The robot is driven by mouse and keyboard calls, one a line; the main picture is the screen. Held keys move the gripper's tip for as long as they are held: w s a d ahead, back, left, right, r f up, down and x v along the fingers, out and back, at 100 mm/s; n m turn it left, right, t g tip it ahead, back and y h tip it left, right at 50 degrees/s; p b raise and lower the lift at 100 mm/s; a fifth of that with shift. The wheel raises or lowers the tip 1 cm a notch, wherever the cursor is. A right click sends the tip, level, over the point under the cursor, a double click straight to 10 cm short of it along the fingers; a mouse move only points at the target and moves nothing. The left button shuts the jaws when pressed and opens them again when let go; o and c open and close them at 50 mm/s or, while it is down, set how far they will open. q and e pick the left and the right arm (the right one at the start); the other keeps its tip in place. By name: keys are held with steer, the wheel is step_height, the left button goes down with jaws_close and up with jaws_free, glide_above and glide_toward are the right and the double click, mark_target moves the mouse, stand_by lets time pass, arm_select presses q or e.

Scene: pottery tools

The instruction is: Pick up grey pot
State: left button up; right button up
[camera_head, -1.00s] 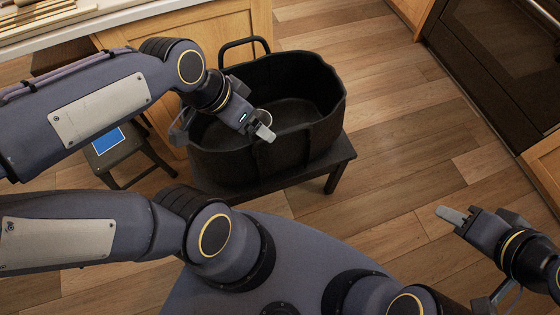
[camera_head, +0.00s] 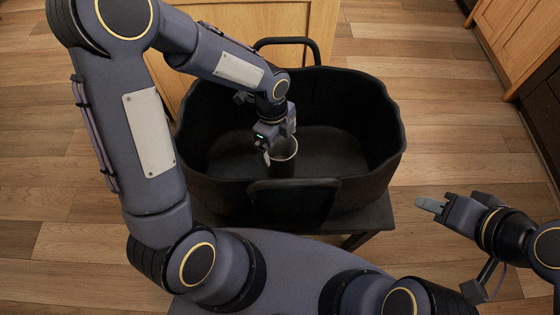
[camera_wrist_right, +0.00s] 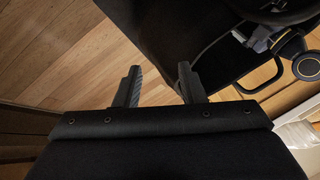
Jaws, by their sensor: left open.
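A small dark grey pot (camera_head: 283,166) with a lighter rim stands in the large black basin (camera_head: 375,165). My left gripper (camera_head: 279,143) is open just above the pot. One finger is at the left of the pot's rim and the other is behind it; I cannot tell whether they touch it. My right gripper (camera_head: 440,207) is out to the right of the basin, over the floor. In the right wrist view its two fingers (camera_wrist_right: 160,88) are apart with nothing between them.
The basin rests on a low dark stool (camera_head: 375,220). Wooden cabinets (camera_head: 275,18) stand behind it, with more at the right. The wooden floor right of the basin is clear.

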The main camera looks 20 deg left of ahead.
mark_target(281, 150)
arm_select(q)
steer(key=f, duration=0.3)
steer(key=f+b, duration=0.1)
steer(key=shift+d+f, duration=0.2)
steer(key=shift+d, duration=0.15)
steer(key=shift+c, duration=0.4)
steer(key=c, duration=1.6)
steer(key=shift+r, duration=0.15)
